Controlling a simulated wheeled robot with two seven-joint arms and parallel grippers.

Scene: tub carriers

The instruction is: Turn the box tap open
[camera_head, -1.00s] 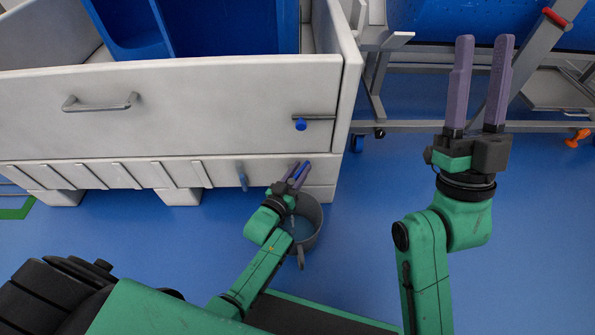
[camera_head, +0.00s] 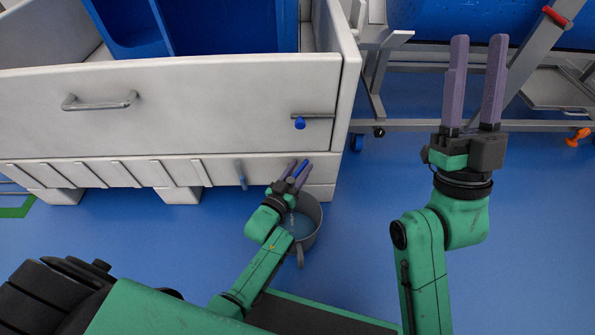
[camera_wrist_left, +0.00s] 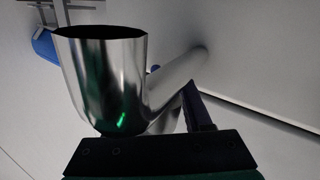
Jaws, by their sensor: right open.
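A grey bucket (camera_head: 314,222) with bluish liquid stands below, partly hidden by my gripper. My right gripper (camera_head: 473,85) is open and empty, raised at the right.
The box front has a grey bar handle (camera_head: 100,103), a latch with a blue knob (camera_head: 300,123), and a small blue-grey lever (camera_head: 242,177). A metal frame on castors stands at the back right. An orange object (camera_head: 577,137) lies at the far right. Blue floor is clear between.

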